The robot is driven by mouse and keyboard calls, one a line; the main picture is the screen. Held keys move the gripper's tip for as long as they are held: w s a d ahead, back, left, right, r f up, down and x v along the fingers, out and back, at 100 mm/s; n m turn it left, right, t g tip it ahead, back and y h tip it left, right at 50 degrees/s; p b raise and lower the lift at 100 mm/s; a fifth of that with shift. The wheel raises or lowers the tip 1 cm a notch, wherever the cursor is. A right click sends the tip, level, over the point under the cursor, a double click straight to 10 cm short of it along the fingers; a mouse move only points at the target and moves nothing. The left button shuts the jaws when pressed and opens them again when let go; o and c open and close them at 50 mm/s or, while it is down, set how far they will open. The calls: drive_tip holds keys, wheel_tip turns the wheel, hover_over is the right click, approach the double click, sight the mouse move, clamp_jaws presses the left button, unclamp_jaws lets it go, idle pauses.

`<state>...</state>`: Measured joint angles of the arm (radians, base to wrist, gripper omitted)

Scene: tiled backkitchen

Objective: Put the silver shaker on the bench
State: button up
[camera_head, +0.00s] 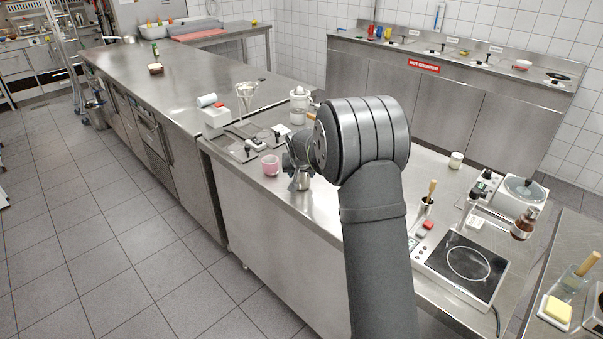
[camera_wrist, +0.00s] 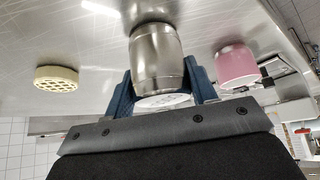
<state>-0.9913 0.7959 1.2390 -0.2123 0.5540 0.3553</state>
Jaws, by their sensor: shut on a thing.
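The silver shaker (camera_wrist: 157,55) is a rounded metal vessel with a pale, round end facing my gripper in the wrist view. My gripper (camera_wrist: 163,88) has its blue fingers shut on it, one on each side. In the head view the shaker (camera_head: 301,181) shows low beside the pink cup, partly hidden by my gripper (camera_head: 297,160). It is upright over the steel bench (camera_head: 325,205), close to its front edge. Its far end is at or just above the bench top; I cannot tell if it touches.
The pink cup (camera_head: 270,165) stands close to the left of the shaker. A white box (camera_head: 216,116), a glass funnel (camera_head: 246,95) and a white jar (camera_head: 299,97) stand further back. A hotplate (camera_head: 467,263) is at the right. A pale perforated disc (camera_wrist: 56,78) shows in the wrist view.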

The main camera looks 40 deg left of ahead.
drive_tip(key=shift+f, duration=0.1)
drive_tip(key=o, duration=1)
drive_tip(key=shift+o, duration=0.2)
drive_tip(key=shift+s+d+r, duration=0.1)
drive_tip(key=shift+r, duration=0.3)
drive_tip(key=v, duration=1.1)
drive_tip(key=shift+s+d+r, duration=0.1)
